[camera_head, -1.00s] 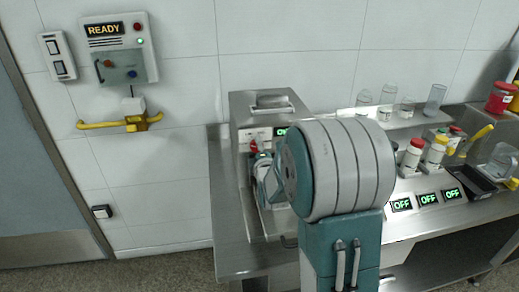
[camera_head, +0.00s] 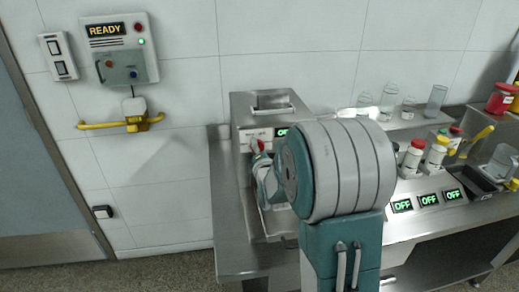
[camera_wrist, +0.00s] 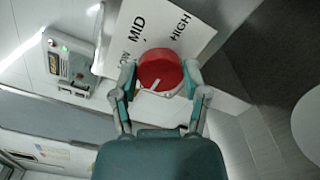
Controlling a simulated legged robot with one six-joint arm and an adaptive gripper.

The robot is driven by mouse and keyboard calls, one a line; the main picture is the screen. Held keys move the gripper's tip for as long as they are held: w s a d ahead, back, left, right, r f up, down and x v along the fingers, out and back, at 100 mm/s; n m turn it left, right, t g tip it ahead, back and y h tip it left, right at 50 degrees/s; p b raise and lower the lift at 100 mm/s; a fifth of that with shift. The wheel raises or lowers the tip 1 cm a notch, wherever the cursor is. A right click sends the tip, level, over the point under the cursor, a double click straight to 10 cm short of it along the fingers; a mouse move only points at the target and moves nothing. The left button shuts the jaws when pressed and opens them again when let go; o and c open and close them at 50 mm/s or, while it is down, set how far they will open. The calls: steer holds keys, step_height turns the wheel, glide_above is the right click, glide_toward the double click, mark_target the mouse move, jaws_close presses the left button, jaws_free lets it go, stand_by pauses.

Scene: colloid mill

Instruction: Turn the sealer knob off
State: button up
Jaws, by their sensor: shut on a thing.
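The red sealer knob (camera_wrist: 160,70) sits on a white dial plate (camera_wrist: 160,32) marked MID and HIGH, with another label partly cut off. A white pointer line shows on the knob's face. My gripper (camera_wrist: 160,77) has one finger on each side of the knob and is shut on it. In the head view, a bit of the red knob (camera_head: 260,146) shows at the front of the steel sealer (camera_head: 240,112), beside my gripper (camera_head: 264,172). My arm hides part of the sealer's front and most of its green display.
The steel bench (camera_head: 228,255) holds several bottles at the right, including a red-capped one (camera_head: 411,158), and a row of OFF displays (camera_head: 429,200). A wall panel (camera_head: 120,50) reads READY, above a yellow handle (camera_head: 125,124). Floor at the left is clear.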

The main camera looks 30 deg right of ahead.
steer(key=shift+f, duration=0.3)
steer(key=o, duration=1.1)
steer(key=shift+o, duration=0.2)
steer(key=shift+a+r, duration=0.1)
steer(key=v, duration=1.2)
